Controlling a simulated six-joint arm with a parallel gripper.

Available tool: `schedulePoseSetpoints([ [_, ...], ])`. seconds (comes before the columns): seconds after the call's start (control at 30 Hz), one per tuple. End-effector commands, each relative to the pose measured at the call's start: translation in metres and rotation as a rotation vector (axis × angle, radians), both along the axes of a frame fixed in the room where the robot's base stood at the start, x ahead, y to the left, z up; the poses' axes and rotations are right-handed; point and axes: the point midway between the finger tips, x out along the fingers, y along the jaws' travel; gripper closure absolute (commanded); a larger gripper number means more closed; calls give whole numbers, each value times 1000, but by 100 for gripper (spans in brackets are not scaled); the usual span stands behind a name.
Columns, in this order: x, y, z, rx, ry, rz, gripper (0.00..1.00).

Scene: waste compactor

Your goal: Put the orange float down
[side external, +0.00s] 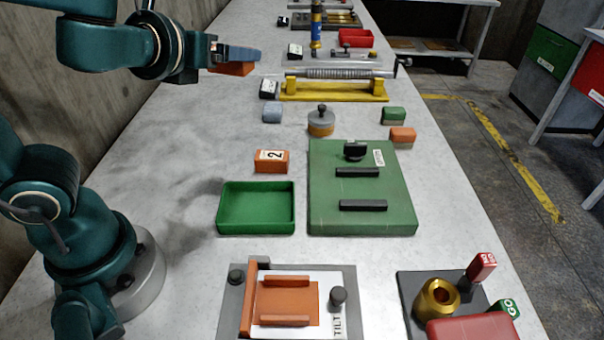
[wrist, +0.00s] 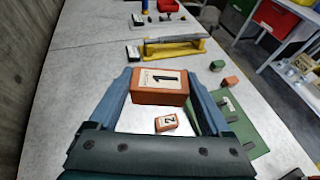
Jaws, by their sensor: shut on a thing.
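The orange float, an orange block with a white label marked 1, is between the fingers of my gripper. In the side view the float (side external: 232,69) shows under the blue fingers of my gripper (side external: 238,55), at the upper left, above the bench. In the wrist view the float (wrist: 145,97) sits between the two blue fingers of my gripper (wrist: 160,84). My gripper is shut on it. The float appears clear of the bench surface.
An orange block marked 2 (side external: 271,161) stands behind a green tray (side external: 256,231). A green board with black bars (side external: 325,215) is right of the tray. A yellow-based fixture (side external: 335,92) spans the back. The bench left of the tray is bare.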

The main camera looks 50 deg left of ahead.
Motion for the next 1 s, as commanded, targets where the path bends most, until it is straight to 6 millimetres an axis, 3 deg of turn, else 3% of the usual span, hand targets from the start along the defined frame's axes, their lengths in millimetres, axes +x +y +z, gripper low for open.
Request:
schedulePoseSetpoints([
  [0.3, -12, 37, -11, 6, 5, 522, 77],
  [0.5, -27, 50, -27, 5, 2, 866, 77],
  [0.73, -50, 52, -49, 4, 1, 1282, 77],
  [1.0, -76, 40, -69, 2, 1, 1715, 77],
])
